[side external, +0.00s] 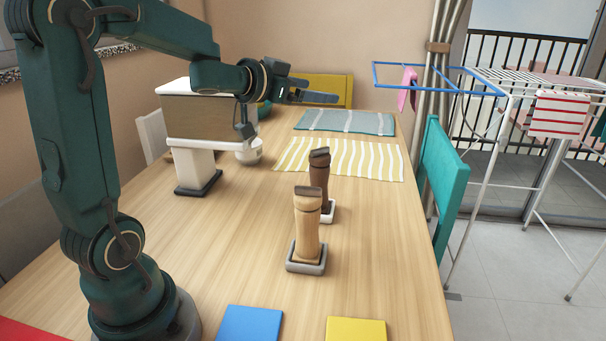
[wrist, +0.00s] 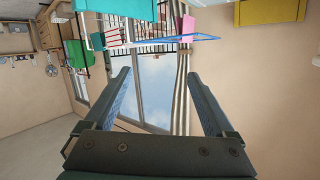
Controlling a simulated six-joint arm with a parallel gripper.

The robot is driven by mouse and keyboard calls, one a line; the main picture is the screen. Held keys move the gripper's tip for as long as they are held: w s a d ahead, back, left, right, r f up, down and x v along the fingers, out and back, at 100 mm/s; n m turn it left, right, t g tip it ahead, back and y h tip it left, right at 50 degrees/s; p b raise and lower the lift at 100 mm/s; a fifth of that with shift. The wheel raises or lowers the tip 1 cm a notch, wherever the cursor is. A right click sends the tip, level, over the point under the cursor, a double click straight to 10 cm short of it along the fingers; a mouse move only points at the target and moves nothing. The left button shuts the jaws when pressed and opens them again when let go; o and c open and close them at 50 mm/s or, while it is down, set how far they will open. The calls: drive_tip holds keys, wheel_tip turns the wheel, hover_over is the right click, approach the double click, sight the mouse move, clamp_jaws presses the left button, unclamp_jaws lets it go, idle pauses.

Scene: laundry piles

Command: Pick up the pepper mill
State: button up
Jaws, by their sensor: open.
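Two mill-shaped objects stand upright on the wooden table in the side view, and either could be the pepper mill. A light wooden mill (side external: 307,222) stands on a grey square base nearer the camera. A dark brown mill (side external: 319,175) stands on a white base just behind it, partly hidden by the light one. My gripper (side external: 325,97) is high above the far part of the table, well away from both mills. In the wrist view my gripper (wrist: 160,98) is open, with nothing between its fingers; neither mill shows there.
A white and brown box-shaped stand (side external: 205,122) and a white bowl (side external: 250,152) are at the left. Striped cloths (side external: 345,158) lie at the back. A blue square (side external: 250,323) and a yellow square (side external: 356,331) lie in front. A teal chair (side external: 445,185) borders the right edge.

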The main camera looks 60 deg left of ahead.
sight(312, 184)
drive_tip(key=f+h, duration=0.1)
drive_tip(key=f+m+g+h, duration=0.1)
drive_tip(key=f, duration=0.1)
drive_tip(key=d+f+h, duration=0.1)
drive_tip(key=f+h, duration=0.1)
drive_tip(key=shift+s+f, duration=0.2)
drive_tip(key=shift+s, duration=0.15)
wheel_tip(312, 184, down, 14)
drive_tip(key=shift+d+f, duration=0.15)
drive_tip(key=shift+f, duration=0.05)
drive_tip(key=shift+w+f, duration=0.15)
drive_tip(key=shift+x, duration=2.5)
clamp_jaws()
